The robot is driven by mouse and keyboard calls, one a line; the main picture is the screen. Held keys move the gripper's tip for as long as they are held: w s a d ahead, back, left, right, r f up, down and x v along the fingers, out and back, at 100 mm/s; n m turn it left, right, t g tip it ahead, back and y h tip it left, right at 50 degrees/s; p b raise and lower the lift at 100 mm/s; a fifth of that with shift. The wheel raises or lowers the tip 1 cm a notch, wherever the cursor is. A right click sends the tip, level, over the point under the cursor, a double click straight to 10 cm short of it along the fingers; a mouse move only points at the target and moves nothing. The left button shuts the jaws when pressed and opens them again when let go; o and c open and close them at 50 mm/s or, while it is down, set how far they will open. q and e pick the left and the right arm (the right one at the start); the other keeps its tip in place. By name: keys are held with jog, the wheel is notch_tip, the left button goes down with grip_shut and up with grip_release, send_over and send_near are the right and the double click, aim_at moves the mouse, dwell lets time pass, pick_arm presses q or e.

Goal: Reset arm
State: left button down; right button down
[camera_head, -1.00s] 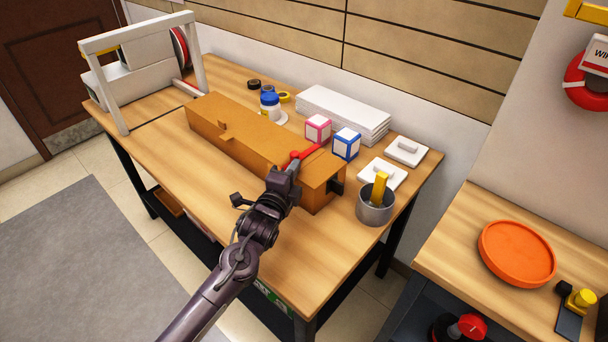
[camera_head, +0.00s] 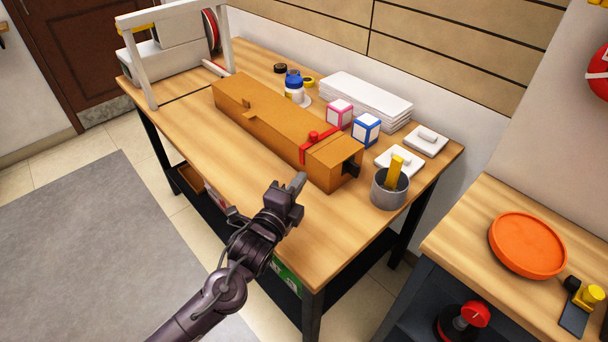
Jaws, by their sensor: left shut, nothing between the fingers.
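My left gripper (camera_head: 298,184) is shut and empty. It is over the front part of the wooden table (camera_head: 190,133), in front of the long brown box (camera_head: 265,120) and apart from it. My left arm comes in from the bottom left of the head view. The brown box lies across the table with a red strap or clip (camera_head: 316,144) over it near its right end and a black part (camera_head: 350,168) at that end. My right gripper does not show.
A grey cup (camera_head: 388,191) with a yellow item stands right of the box. Blue (camera_head: 366,130) and pink (camera_head: 339,114) cubes, a white stack (camera_head: 365,100) and white blocks are behind. A white frame (camera_head: 143,62) stands far left. A second table holds an orange dish (camera_head: 527,244).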

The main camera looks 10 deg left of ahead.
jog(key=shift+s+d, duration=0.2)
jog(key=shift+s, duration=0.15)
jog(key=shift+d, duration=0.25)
